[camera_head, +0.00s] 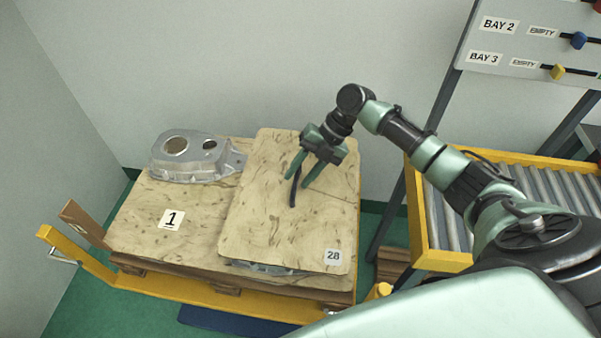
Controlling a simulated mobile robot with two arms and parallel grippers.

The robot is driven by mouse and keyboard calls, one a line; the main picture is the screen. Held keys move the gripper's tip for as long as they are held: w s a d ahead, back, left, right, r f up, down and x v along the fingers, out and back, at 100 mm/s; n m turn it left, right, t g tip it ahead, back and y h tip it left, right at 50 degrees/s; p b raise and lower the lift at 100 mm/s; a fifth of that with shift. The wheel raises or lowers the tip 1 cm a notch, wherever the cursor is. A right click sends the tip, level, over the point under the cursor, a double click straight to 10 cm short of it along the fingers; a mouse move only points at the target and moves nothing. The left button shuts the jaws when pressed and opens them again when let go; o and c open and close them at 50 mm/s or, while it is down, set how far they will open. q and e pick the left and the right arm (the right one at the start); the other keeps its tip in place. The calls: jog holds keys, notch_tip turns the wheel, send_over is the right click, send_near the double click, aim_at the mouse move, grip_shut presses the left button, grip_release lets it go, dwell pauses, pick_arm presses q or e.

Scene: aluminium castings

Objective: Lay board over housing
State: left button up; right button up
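A speckled wooden board marked 28 (270,215) lies on the right half of the pallet stack. A silver casting (262,268) shows as a sliver beneath its front edge; the rest is hidden by the board. A second silver housing (185,158) sits uncovered at the back left, on a lower board marked 1 (145,215). My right gripper (299,183) is above board 28, its green fingers spread and pointing down at it. My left gripper is not in view.
The stack rests on a pallet in a yellow-framed cart (185,292). A yellow-framed roller conveyor (433,262) stands to the right, below a sign panel (500,62) reading BAY 2 and BAY 3. Walls close off the back and left.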

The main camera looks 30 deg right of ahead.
jog(key=shift+d+r, duration=0.2)
jog(key=shift+d, duration=0.05)
jog(key=b+v, duration=0.3)
jog(key=v, duration=0.8)
jog(key=shift+r, duration=0.25)
dwell(1.2)
